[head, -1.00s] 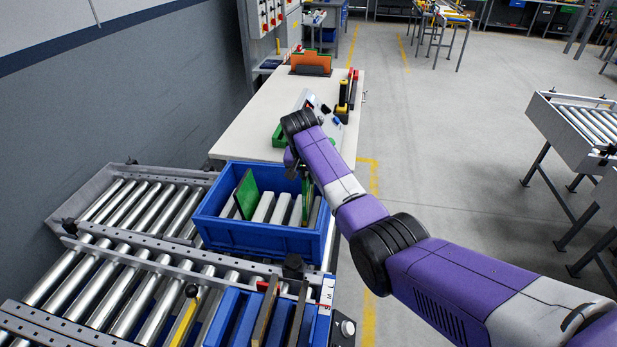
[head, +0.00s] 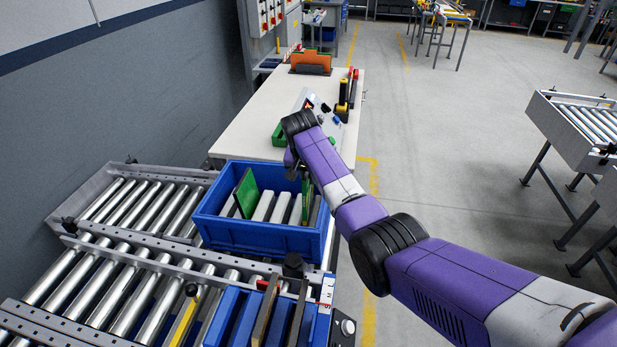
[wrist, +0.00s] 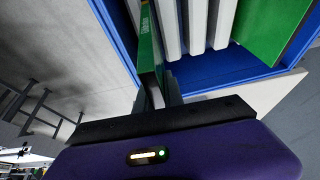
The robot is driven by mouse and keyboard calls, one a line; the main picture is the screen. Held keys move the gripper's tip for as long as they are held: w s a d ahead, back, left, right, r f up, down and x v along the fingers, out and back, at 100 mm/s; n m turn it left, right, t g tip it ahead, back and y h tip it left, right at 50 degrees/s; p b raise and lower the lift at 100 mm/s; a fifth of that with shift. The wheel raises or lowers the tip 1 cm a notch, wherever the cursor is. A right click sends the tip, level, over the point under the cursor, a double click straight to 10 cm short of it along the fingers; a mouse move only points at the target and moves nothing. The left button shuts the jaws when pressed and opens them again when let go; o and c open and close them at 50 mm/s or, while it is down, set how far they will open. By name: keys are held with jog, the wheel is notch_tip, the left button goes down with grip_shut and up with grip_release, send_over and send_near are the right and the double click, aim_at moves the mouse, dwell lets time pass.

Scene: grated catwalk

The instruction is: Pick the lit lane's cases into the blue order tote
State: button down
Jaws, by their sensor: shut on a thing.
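The blue order tote (head: 262,238) stands on the roller conveyor's right end. Inside it are pale upright dividers (head: 281,208) and a green case (head: 246,193) standing tilted in its left part. A second thin green case (head: 306,190) is upright at the tote's right side, under my gripper (head: 298,172). In the wrist view my gripper (wrist: 160,95) is shut on this green case (wrist: 148,45), which is seen edge-on beside the dividers (wrist: 196,25). The other green case (wrist: 268,28) shows at the right there. The held case's lower edge is hidden.
In front of the tote is a blue rack (head: 232,318) with brown upright pieces (head: 265,310) and a yellow-edged strip (head: 186,318). A white bench (head: 250,130) with small tools lies behind. Another roller conveyor (head: 585,125) stands at right, with open floor between.

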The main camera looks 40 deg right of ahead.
aim_at(309, 196)
jog(key=shift+f+b, duration=2.65)
jog(key=shift+f, duration=1.25)
jog(key=c, duration=1.4)
grip_release()
jog(key=shift+o, duration=0.2)
jog(key=o, duration=0.4)
jog(key=shift+r, duration=0.1)
notch_tip(309, 196, up, 8)
jog(key=p, duration=0.6)
jog(key=shift+p, duration=0.35)
